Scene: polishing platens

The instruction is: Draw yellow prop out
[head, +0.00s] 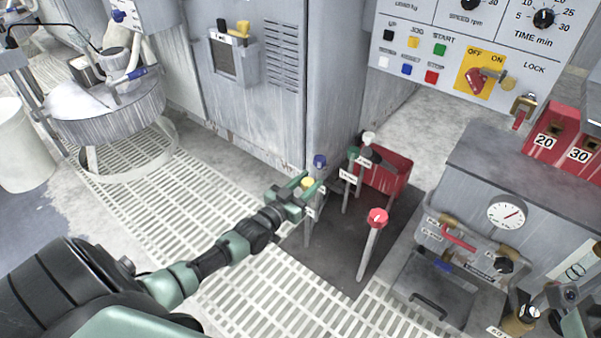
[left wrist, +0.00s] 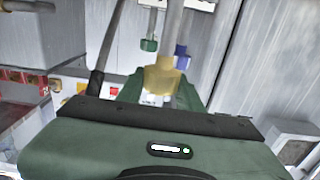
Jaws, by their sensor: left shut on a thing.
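The yellow prop (head: 307,183) has a yellow cap on a thin grey post, standing in the dark floor area beside the grey cabinet. My left gripper (head: 297,192) reaches in from the left and is shut on it near its top. In the left wrist view the yellow cap (left wrist: 165,80) sits between the green fingers (left wrist: 163,98), and its grey post runs away from the gripper. A white label shows near the cap. The gripper hides part of the prop's upper end. Whether its foot touches the floor is unclear. I do not see my right gripper.
A blue-topped prop (head: 319,161) stands close behind the yellow one. A green-topped prop (head: 352,152) and a red-topped prop (head: 377,217) stand to the right. A red bin (head: 386,174) is behind. The grey cabinet (head: 265,120) rises close by; open grating lies left.

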